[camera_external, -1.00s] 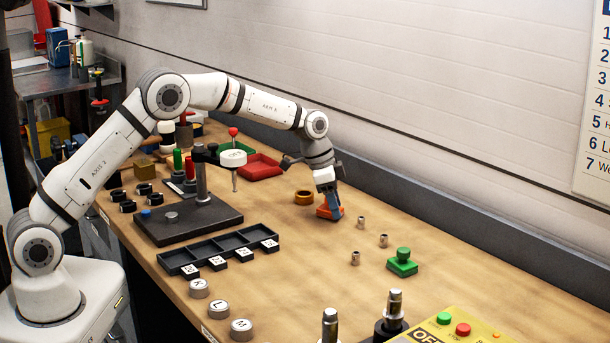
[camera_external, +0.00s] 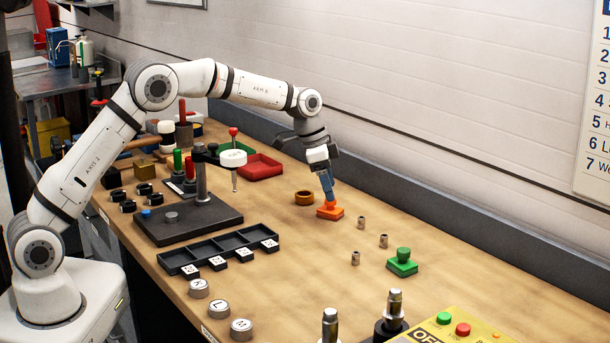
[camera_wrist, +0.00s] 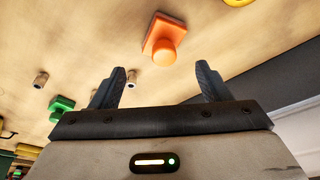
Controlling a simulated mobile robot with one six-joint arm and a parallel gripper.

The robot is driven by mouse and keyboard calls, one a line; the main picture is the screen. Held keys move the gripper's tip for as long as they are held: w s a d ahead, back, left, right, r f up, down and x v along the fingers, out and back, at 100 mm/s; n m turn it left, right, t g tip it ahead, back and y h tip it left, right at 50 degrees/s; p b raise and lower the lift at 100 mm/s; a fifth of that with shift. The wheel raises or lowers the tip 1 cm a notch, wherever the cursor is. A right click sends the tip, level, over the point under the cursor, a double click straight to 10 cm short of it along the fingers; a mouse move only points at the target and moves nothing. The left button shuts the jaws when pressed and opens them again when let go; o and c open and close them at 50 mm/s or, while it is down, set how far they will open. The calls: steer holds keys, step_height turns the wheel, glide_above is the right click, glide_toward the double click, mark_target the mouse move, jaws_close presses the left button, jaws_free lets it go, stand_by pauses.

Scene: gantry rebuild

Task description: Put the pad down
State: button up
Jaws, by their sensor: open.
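The orange pad (camera_external: 330,212) with a round knob on top lies flat on the wooden bench, between the brass ring and the small metal cylinders. It also shows in the wrist view (camera_wrist: 163,38), ahead of the fingers. My gripper (camera_external: 327,192) is above the pad in the external view, its fingers pointing down near the knob. In the wrist view my two dark fingers (camera_wrist: 162,80) are spread apart with nothing between them, and the pad lies clear beyond their tips.
A green pad (camera_external: 402,262) with a knob stands to the right, past several small metal cylinders (camera_external: 384,240). A brass ring (camera_external: 304,197) lies just left of the orange pad. Red (camera_external: 262,166) and green trays sit further back. Bare bench lies in front of the orange pad.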

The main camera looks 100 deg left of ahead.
mark_target(320, 210)
steer(key=v, duration=0.6)
steer(key=shift+r, duration=0.3)
steer(key=s+d+r, duration=0.2)
steer(key=s+d, duration=0.1)
steer(key=d, duration=0.6)
steer(key=s+d+r, duration=0.2)
steer(key=d, duration=0.8)
steer(key=s+d+r, duration=0.2)
steer(key=s+d, duration=0.1)
steer(key=d, duration=0.6)
steer(key=s+d+f, duration=0.3)
steer(key=s+d, duration=0.4)
steer(key=s, duration=0.3)
steer(key=s+d+f+m, duration=0.1)
steer(key=s+d+f, duration=0.2)
steer(key=s+d, duration=0.5)
steer(key=shift+s+d+f+g, duration=0.35)
steer(key=shift+s+g, duration=0.05)
steer(key=shift+s, duration=0.8)
